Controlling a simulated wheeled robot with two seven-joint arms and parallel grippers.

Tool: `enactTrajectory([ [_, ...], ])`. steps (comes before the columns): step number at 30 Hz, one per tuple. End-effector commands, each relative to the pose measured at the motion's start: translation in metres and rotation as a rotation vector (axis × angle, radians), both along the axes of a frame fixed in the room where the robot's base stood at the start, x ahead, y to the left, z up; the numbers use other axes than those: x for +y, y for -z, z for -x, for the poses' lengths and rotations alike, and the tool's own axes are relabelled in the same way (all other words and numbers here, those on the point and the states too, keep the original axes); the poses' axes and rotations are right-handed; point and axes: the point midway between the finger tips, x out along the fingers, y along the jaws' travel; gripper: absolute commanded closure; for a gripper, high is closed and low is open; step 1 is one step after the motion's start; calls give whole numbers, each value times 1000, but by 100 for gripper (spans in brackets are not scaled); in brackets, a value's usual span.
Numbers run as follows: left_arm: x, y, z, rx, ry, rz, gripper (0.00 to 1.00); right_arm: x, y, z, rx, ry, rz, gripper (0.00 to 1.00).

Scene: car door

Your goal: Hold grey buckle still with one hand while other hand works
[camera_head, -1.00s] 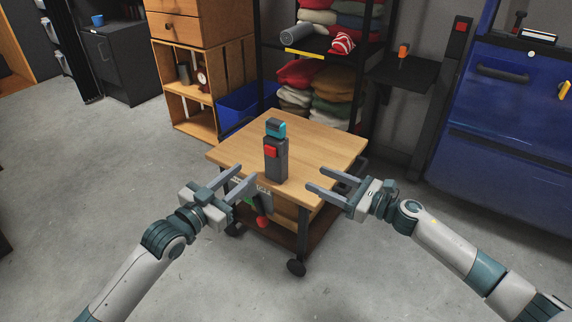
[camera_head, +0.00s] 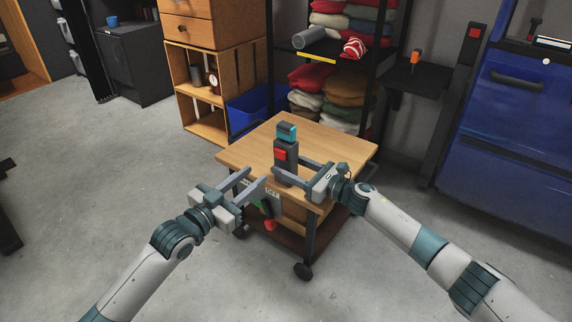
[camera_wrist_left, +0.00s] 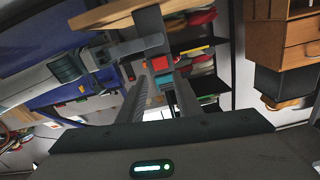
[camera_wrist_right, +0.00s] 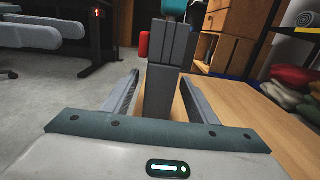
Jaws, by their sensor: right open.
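The grey buckle (camera_head: 292,167) stands upright on the wooden tabletop, with a red button (camera_head: 280,155) on its face and a teal piece (camera_head: 287,131) at its top. My right gripper (camera_head: 291,167) is open at the buckle, with a finger to either side of its lower part. The right wrist view shows the buckle (camera_wrist_right: 170,65) between the spread fingers with gaps, so the jaws are not closed on it. My left gripper (camera_head: 257,177) is open and empty at the front left of the table. The left wrist view also shows the buckle (camera_wrist_left: 150,28) beyond its fingers.
The wheeled wooden table (camera_head: 335,150) is otherwise largely bare on top. Something with green and red parts (camera_head: 268,224) hangs at its front edge beside the left gripper. Shelves with folded cloth (camera_head: 340,85) and a blue bin (camera_head: 255,108) stand behind.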

Motion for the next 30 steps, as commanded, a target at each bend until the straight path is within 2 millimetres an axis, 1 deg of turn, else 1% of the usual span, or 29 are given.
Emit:
enactTrajectory([
  [1, 0, 0, 0, 0, 0, 0, 69, 4, -1, -3, -1, 0, -1, 47],
  [6, 0, 0, 0, 0, 0, 0, 69, 8, 0, -6, 0, 0, 0, 47],
  [14, 0, 0, 0, 0, 0, 0, 69, 9, 0, -6, 0, 0, 0, 47],
  [15, 0, 0, 0, 0, 0, 0, 69, 9, 0, -6, 0, 0, 0, 52],
  [17, 0, 0, 0, 0, 0, 0, 69, 9, 0, -6, 0, 0, 0, 66],
  [18, 0, 0, 0, 0, 0, 0, 69, 9, 0, -6, 0, 0, 0, 76],
  [20, 0, 0, 0, 0, 0, 0, 69, 9, 0, -6, 0, 0, 0, 90],
  [21, 0, 0, 0, 0, 0, 0, 69, 9, 0, -6, 0, 0, 0, 99],
  [22, 0, 0, 0, 0, 0, 0, 71, 9, 0, -6, 0, 0, 0, 99],
  [23, 0, 0, 0, 0, 0, 0, 78, 9, 0, -6, 0, 0, 0, 99],
  [24, 0, 0, 0, 0, 0, 0, 88, 9, 0, -6, 0, 0, 0, 99],
  [25, 0, 0, 0, 0, 0, 0, 95, 9, 0, -6, 0, 0, 0, 99],
  [26, 0, 0, 0, 0, 0, 0, 100, 9, 0, -6, 0, 0, 0, 99],
  [30, 0, 0, 0, 0, 0, 0, 100, 9, 0, -6, 0, 0, 0, 99],
])
